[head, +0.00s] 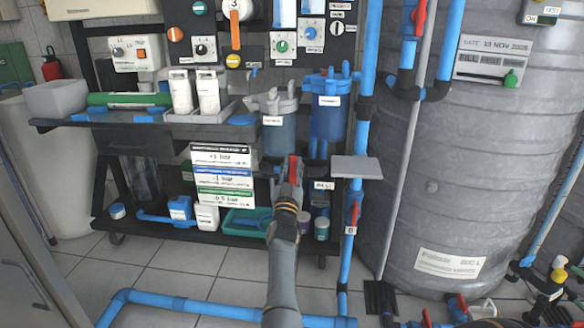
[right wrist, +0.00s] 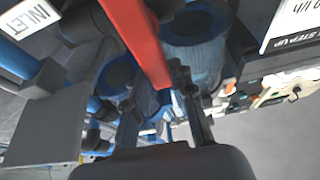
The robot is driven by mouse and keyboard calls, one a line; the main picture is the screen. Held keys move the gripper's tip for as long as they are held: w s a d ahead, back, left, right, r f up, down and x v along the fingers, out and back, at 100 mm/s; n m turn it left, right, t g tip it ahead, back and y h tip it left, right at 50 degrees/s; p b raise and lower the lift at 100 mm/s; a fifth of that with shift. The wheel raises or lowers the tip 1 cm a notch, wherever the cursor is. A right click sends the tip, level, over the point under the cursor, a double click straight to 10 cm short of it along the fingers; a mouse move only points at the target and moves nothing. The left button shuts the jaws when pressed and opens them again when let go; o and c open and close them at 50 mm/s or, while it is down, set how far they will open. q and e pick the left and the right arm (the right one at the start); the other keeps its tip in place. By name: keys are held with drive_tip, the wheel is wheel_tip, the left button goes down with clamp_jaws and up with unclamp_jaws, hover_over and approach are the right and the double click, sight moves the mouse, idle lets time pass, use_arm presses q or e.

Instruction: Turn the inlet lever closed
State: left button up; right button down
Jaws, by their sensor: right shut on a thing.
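The inlet lever is a red handle (right wrist: 146,42) that runs down between the fingers of my right gripper (right wrist: 158,92) in the right wrist view. A white "INLET" label (right wrist: 27,18) shows at the upper left there. In the head view the red lever (head: 293,166) stands upright at the rack's front, below the two filter housings. My right gripper (head: 288,186) reaches it from below and is shut on it. The valve body under the lever is largely hidden by my gripper and arm. My left gripper is not in view.
A grey plate (head: 357,167) juts out just right of the lever, beside a blue vertical pipe (head: 361,120). White, blue and green label panels (head: 222,175) stand close on the left. Filter housings (head: 328,115) are above. A large grey tank (head: 460,170) fills the right side.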

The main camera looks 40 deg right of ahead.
drive_tip(key=c, duration=1.1)
unclamp_jaws()
drive_tip(key=shift+d, duration=0.1)
wheel_tip(320, 180, up, 10)
